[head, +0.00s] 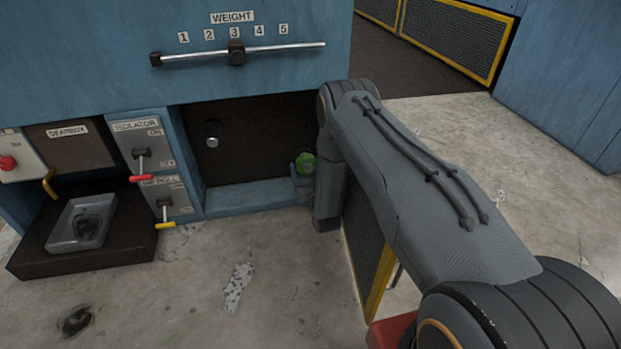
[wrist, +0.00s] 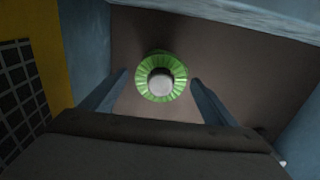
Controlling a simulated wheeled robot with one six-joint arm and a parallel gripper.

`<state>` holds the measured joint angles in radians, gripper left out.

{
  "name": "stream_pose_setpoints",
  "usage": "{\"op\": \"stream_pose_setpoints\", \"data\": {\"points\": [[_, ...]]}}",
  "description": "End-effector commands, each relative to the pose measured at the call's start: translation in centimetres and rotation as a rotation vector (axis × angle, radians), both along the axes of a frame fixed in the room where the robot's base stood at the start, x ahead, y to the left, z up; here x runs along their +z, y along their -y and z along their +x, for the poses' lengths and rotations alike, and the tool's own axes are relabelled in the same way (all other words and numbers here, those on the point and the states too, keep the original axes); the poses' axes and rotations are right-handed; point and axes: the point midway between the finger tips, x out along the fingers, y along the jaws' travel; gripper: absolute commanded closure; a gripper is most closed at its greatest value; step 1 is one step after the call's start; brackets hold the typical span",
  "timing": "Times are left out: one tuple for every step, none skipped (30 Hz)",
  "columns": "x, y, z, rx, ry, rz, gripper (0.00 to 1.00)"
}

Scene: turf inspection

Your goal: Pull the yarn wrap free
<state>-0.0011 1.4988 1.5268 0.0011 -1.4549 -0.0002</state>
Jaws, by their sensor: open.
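The yarn wrap (head: 306,163) is a bright green ring inside the dark recess, at its right end, partly hidden by my arm in the head view. In the wrist view the yarn wrap (wrist: 143,78) surrounds a pale grey round shaft end (wrist: 160,83), with the dark back wall behind it. My gripper (wrist: 159,77) is open. Its two blue-grey fingers stand apart to the left and right of the wrap, with a visible gap on each side. Whether the fingertips reach as deep as the wrap is hard to tell.
The recess has blue side walls and a blue lower sill (head: 255,197). A bare round stub (head: 211,140) projects at its left. Lever switches (head: 141,160), a grey tray (head: 80,225) and a weight slider (head: 237,52) are nearby. A yellow-edged mesh panel (head: 372,262) stands below my arm.

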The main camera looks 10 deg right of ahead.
Motion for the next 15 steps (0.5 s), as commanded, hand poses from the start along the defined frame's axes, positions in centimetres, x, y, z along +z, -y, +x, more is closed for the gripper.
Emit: {"op": "stream_pose_setpoints", "data": {"points": [[-0.1,0.0,0.8,0.000,0.004,0.000,0.19],[-0.1,0.0,1.2,0.000,0.003,0.000,0.19],[-0.1,0.0,1.6,0.000,0.003,0.000,0.19],[-0.1,0.0,1.9,0.000,0.003,0.000,0.19],[-0.1,0.0,2.1,0.000,0.002,0.000,0.19],[-0.1,0.0,2.4,0.000,0.001,0.000,0.19],[-0.1,0.0,2.5,0.000,0.000,0.000,0.19],[-0.1,0.0,2.6,0.000,0.000,0.000,0.19],[-0.1,0.0,2.8,0.000,0.000,0.000,0.19],[0.0,0.0,2.8,0.000,0.000,0.000,0.19],[0.0,0.0,2.9,0.000,0.000,0.000,0.19],[0.0,0.0,2.9,0.000,0.000,0.000,0.19],[0.0,0.0,2.9,0.000,0.000,0.000,0.19],[0.0,0.0,2.9,0.000,0.000,0.000,0.19],[0.0,0.0,2.9,0.000,0.000,0.000,0.19]]}}
